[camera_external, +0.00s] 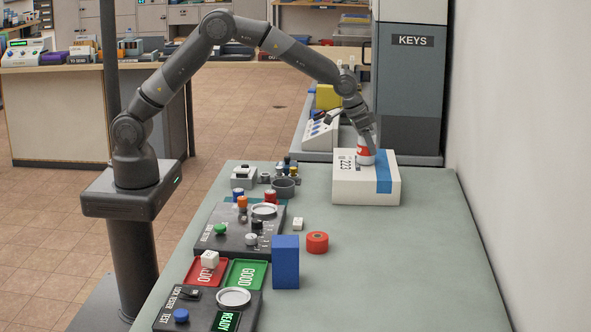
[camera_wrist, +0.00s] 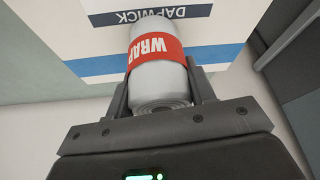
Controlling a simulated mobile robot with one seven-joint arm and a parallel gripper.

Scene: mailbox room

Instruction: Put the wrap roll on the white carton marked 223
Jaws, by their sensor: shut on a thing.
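The white carton (camera_external: 352,190) marked 223, with a blue band, sits at the far end of the green-grey table; its top also shows in the wrist view (camera_wrist: 103,36). The wrap roll (camera_wrist: 157,75) is a white cylinder with a red band reading WRAP. My gripper (camera_wrist: 160,92) is shut on the roll, one finger on each side of it. In the external view the roll (camera_external: 366,156) is at the carton's top, below my gripper (camera_external: 368,147). I cannot tell whether the roll touches the carton.
A blue box (camera_external: 286,262) and a red ring-shaped roll (camera_external: 317,242) stand nearer on the table (camera_external: 405,275). Testers and red and green trays (camera_external: 247,274) line its left side. A grey KEYS cabinet (camera_external: 412,75) stands behind the carton. The table's right side is clear.

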